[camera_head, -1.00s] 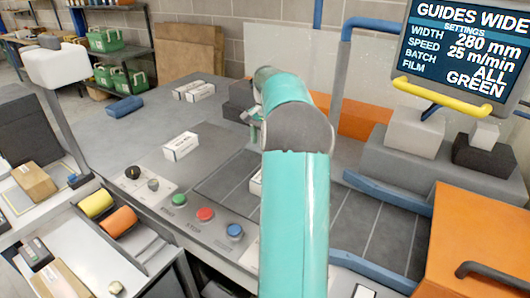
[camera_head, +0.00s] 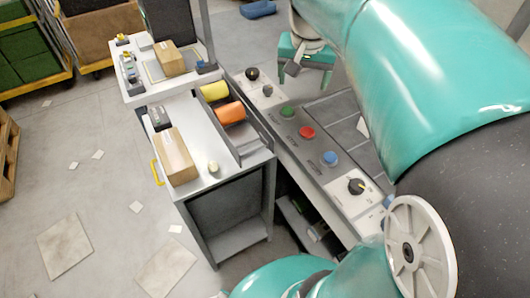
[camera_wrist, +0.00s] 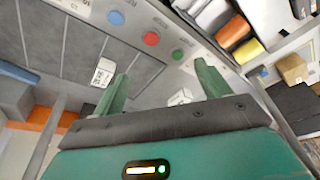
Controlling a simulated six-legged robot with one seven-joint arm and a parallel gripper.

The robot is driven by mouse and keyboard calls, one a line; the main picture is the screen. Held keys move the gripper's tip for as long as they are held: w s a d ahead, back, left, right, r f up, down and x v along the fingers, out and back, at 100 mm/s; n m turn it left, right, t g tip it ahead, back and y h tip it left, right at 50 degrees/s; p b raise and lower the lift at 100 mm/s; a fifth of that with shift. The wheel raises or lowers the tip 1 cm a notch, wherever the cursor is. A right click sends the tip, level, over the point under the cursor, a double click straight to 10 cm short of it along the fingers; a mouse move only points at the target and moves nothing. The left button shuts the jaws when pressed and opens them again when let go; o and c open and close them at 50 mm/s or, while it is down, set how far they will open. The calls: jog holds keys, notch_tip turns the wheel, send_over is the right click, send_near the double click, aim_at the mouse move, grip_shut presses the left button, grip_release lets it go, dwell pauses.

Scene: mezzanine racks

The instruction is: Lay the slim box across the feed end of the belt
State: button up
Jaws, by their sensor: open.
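My gripper (camera_wrist: 162,75) is open, with its two fingers spread and nothing held between them. In the head view my gripper (camera_head: 309,72) is above the far end of the control panel. The dark slatted belt (camera_wrist: 62,42) lies beside the buttons; part of the belt (camera_head: 335,106) shows in the head view, half hidden by my arm. A small white box (camera_wrist: 103,72) sits on the belt, left of the fingers. Another white box (camera_wrist: 180,97) shows beyond and between the fingers, partly hidden by the gripper. I cannot tell which is the slim box.
The control panel holds a green button (camera_head: 287,111), a red button (camera_head: 307,132), a blue button (camera_head: 330,158) and knobs. A white side bench (camera_head: 202,160) carries cardboard boxes (camera_head: 172,154) and yellow and orange rolls (camera_head: 230,112). Open floor lies at left.

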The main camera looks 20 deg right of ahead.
jog(key=s+a+f+n+t+y, duration=0.1)
jog(key=s+a+f+n, duration=0.1)
jog(key=s+a, duration=0.4)
jog(key=s+a+f+n+t, duration=0.2)
jog(key=s+a+f+n, duration=0.1)
jog(key=s+a+n, duration=0.2)
jog(key=s+a, duration=0.2)
jog(key=a, duration=0.2)
jog(key=shift+a+y, duration=0.15)
jog(key=shift+y, duration=0.25)
